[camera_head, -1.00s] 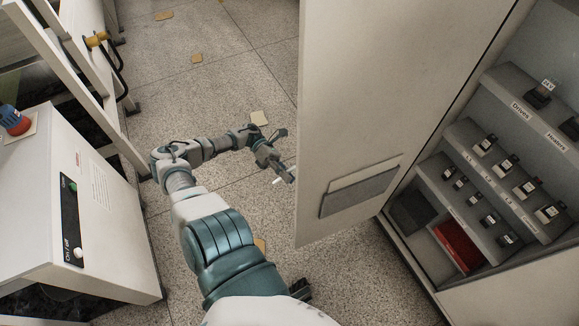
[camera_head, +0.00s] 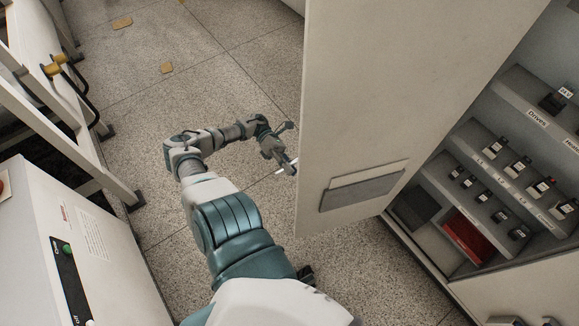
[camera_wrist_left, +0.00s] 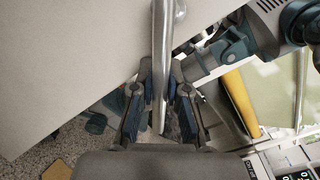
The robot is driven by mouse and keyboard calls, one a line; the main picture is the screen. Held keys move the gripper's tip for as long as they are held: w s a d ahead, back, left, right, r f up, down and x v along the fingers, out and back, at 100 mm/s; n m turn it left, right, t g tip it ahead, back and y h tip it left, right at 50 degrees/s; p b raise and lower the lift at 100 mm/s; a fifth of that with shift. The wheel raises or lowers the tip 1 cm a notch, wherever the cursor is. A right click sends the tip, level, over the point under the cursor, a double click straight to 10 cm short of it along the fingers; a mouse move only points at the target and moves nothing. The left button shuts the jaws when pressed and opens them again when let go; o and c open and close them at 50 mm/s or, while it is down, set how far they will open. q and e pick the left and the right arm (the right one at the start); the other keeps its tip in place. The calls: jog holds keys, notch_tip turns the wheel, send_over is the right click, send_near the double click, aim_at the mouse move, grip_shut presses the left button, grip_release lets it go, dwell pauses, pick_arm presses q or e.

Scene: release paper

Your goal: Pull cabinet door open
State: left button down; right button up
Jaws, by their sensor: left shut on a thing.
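The cabinet door (camera_head: 400,90) stands swung open in the head view, showing its inner face with a grey document pocket (camera_head: 362,187). My left gripper (camera_head: 288,166) is at the door's free left edge, partly hidden behind it. In the left wrist view, a metal bar handle (camera_wrist_left: 162,60) on the door's outer face (camera_wrist_left: 80,50) runs between the fingers of my left gripper (camera_wrist_left: 160,110), which is shut on it. My right gripper is not in view.
The open cabinet holds shelves of labelled breakers (camera_head: 505,165) and a red bin (camera_head: 468,238). A white box with a green button (camera_head: 85,250) and a white frame (camera_head: 60,120) stand at left.

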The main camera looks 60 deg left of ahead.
pick_arm(q)
jog(key=shift+w+a+f, duration=0.1)
jog(key=shift+a, duration=0.35)
jog(key=shift+d, duration=0.15)
jog(key=c, duration=1.2)
grip_release()
jog(key=shift+d+r, duration=0.2)
jog(key=shift+d, duration=0.15)
jog(key=shift+o, duration=0.2)
jog(key=a, duration=0.7)
jog(key=shift+a, duration=0.25)
jog(key=shift+a+f, duration=0.15)
